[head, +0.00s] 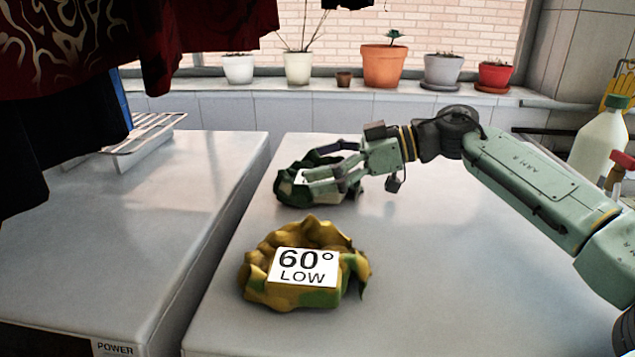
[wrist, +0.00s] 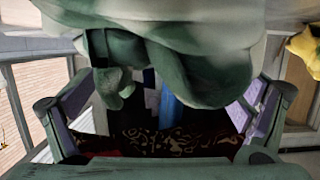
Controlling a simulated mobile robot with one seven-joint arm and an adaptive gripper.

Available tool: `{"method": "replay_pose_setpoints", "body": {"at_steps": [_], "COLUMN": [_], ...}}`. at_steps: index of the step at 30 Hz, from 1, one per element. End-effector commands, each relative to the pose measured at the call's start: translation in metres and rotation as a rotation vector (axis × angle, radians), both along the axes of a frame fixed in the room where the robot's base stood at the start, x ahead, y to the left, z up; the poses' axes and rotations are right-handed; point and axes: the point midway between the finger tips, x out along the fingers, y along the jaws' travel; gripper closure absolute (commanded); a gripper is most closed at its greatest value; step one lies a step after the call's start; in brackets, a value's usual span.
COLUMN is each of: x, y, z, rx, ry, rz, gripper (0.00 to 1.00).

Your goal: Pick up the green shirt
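The green shirt (head: 294,192) is a crumpled dark green and pale bundle, with part of a white label showing, on the far part of the right-hand grey surface. In the head view my gripper (head: 318,168) reaches over it from the right, its fingers spread at the bundle. In the wrist view the shirt (wrist: 200,65) fills the upper middle, and my gripper (wrist: 165,122) has its two purple-padded fingers wide apart on either side. The right finger is close to the cloth; I cannot tell whether it touches. My fingers hide part of the shirt in the head view.
A yellow-green bundle (head: 305,240) labelled "60° LOW" lies nearer on the same surface. Dark red cloth (head: 90,50) hangs at upper left. Potted plants (head: 384,65) line the sill. A pale bottle (head: 597,140) stands right.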

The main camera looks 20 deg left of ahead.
Motion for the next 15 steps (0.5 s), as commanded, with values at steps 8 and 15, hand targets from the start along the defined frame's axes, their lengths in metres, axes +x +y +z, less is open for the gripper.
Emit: {"method": "replay_pose_setpoints", "body": {"at_steps": [8, 15], "x": [0.0002, 0.0003], "y": [-0.0002, -0.0003], "z": [-0.0004, -0.0007], "rx": [0.0, -0.001], "ry": [0.0, 0.0], "rz": [0.0, 0.0], "gripper": [0.27, 0.43]}}
